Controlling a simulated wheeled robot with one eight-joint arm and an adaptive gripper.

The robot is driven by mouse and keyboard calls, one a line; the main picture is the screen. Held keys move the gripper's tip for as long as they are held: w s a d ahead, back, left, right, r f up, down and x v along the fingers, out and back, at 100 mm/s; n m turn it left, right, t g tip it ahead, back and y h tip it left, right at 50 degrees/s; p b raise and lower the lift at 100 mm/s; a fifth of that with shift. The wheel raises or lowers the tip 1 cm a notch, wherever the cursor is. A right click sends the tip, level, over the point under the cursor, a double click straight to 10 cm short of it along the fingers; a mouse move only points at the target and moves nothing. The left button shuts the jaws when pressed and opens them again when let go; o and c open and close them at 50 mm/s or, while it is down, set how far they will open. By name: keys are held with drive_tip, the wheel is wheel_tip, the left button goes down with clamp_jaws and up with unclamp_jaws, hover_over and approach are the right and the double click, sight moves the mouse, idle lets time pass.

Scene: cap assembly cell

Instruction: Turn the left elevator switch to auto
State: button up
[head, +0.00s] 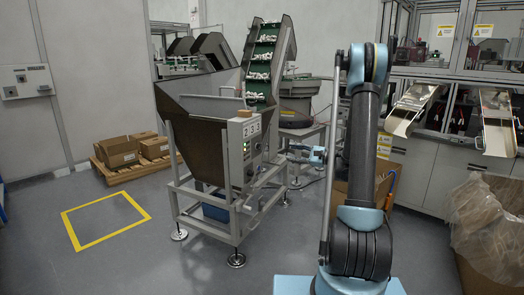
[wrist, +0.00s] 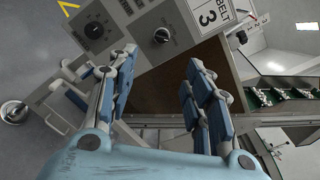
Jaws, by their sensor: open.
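The elevator's grey control panel (head: 245,138) is on the side of the hopper machine in the head view. In the wrist view the panel (wrist: 130,45) looks tilted and fills the upper part. I cannot read the dial's setting. My gripper (wrist: 162,62) is open and empty, its blue-padded fingers pointing at the panel, apart from the switches. In the head view my gripper (head: 302,153) is to the right of the panel.
The hopper (head: 200,105) stands on a grey frame with an inclined belt (head: 263,65) behind it. A grey handle (wrist: 66,92) is near the left finger in the wrist view. Boxes (head: 120,150) lie on a pallet at left. The floor around the yellow square (head: 105,220) is clear.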

sight(259, 146)
drive_tip(key=x, duration=1.7)
drive_tip(key=shift+w, duration=0.25)
drive_tip(key=shift+a+r, duration=0.1)
drive_tip(key=c, duration=1.1)
